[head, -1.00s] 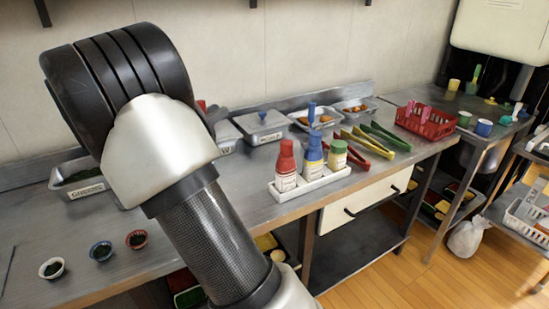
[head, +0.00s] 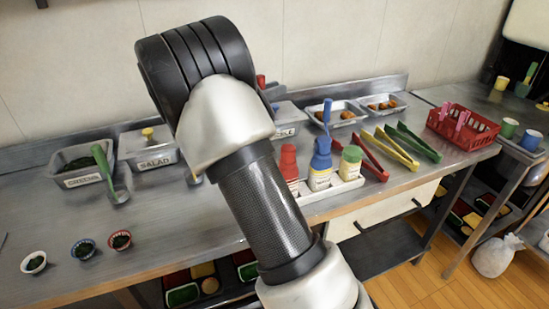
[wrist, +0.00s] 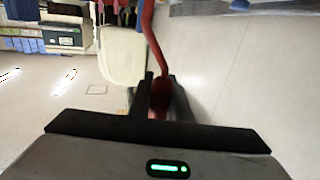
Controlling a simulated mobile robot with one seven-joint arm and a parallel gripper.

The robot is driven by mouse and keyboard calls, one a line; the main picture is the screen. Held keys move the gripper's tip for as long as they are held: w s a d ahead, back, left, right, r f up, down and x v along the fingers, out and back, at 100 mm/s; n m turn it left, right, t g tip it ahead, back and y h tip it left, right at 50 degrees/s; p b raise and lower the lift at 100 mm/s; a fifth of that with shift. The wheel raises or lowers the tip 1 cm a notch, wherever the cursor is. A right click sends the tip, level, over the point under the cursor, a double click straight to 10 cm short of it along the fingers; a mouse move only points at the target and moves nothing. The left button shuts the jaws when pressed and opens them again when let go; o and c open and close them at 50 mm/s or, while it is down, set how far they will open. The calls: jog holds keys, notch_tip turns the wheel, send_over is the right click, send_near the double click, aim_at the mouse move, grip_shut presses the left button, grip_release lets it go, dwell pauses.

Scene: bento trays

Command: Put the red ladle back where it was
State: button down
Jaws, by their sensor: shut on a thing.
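My gripper (wrist: 160,95) is shut on the red ladle (wrist: 151,35), whose curved red handle rises between the two dark fingers in the wrist view. In the head view only a short red piece of the ladle (head: 261,81) shows beside my arm. The gripper itself and the ladle's bowl are mostly hidden there behind my arm.
The metal counter carries a greens tray (head: 62,181) with a green ladle (head: 104,170), a lidded salad tray (head: 135,146), small bowls (head: 83,247), bottles (head: 320,165), tongs (head: 395,150) and a red basket (head: 481,132).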

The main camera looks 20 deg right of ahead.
notch_tip(320, 180, down, 10)
jog(key=b, duration=0.1)
jog(key=shift+b, duration=0.3)
jog(key=shift+d+f+b, duration=0.1)
jog(key=shift+f+b, duration=0.1)
jog(key=shift+b, duration=0.1)
jog(key=c, duration=1.6)
grip_release()
jog(key=shift+c, duration=0.2)
jog(key=shift+r, duration=0.15)
jog(key=p+v, duration=0.1)
jog(key=v, duration=0.6)
jog(key=shift+a, duration=0.25)
